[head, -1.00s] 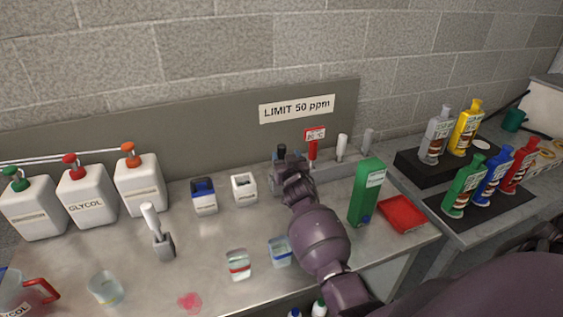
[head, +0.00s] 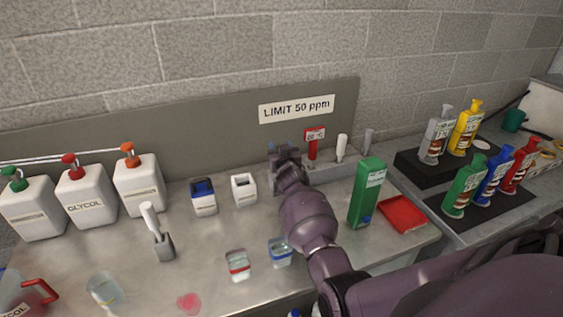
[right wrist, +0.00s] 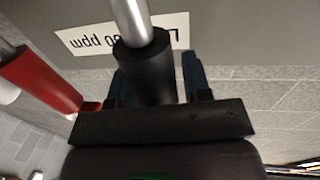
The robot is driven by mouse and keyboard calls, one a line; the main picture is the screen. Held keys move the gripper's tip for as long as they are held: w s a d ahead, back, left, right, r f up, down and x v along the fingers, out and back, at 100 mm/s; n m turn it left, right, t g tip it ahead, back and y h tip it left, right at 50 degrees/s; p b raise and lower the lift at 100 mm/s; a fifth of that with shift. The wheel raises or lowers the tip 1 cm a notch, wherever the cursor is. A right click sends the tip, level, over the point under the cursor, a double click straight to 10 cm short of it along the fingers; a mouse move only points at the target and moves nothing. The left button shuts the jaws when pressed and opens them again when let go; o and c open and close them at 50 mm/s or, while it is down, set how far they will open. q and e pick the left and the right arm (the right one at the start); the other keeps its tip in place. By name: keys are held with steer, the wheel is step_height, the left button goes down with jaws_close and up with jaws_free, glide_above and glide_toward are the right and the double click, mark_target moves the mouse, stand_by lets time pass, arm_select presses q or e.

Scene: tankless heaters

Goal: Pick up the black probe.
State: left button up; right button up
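In the right wrist view, which is upside down, the black probe (right wrist: 148,68) has a thick black handle and a bright metal shaft running to the top edge. The handle lies between the two bluish fingers of my right gripper (right wrist: 160,82). The fingers are close on both sides of it, but whether they press on it is unclear. In the head view my right gripper (head: 284,152) is at the left end of the grey probe rack (head: 327,170). It hides most of the black probe there. My left gripper is not in view.
A red probe (head: 312,148) with a tag stands just right of my gripper, then a white probe (head: 341,147) and a grey one (head: 368,141). A green box (head: 366,195) and red tray (head: 402,214) are right of my forearm. Small cups (head: 280,251) stand left of it.

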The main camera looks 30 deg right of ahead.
steer(key=c, duration=0.6)
steer(key=shift+c, duration=0.2)
steer(key=shift+r, duration=0.15)
